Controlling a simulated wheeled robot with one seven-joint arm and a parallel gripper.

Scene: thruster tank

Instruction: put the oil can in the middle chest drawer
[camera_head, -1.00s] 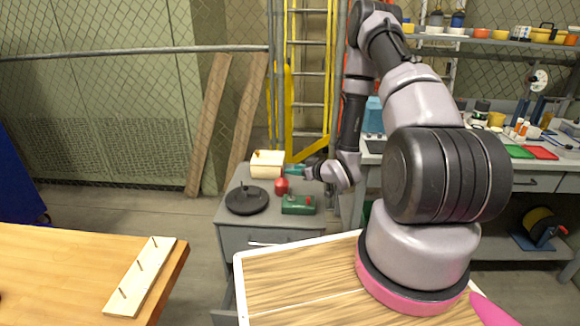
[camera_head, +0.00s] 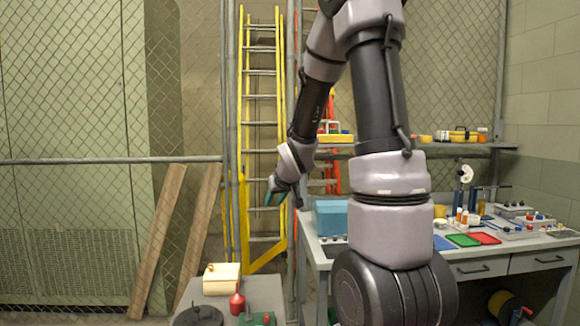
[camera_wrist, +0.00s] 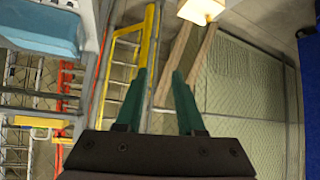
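A small red can with a pointed top (camera_head: 237,302), which looks like the oil can, stands on the grey chest (camera_head: 266,287) at the bottom of the head view. Only the chest's top shows there; its drawers are out of view. My gripper (camera_head: 277,192) is well above the chest, in front of the yellow ladder, pointing down and left. In the wrist view my gripper's two teal fingers (camera_wrist: 157,78) stand apart with nothing between them. The red can is not visible in the wrist view.
A cream block-like item (camera_head: 221,279), a black round item (camera_head: 198,316) and a green box (camera_head: 257,319) share the chest top. A workbench (camera_head: 470,262) with a blue box (camera_head: 331,217) and trays stands to the right. Planks and a mesh fence are behind.

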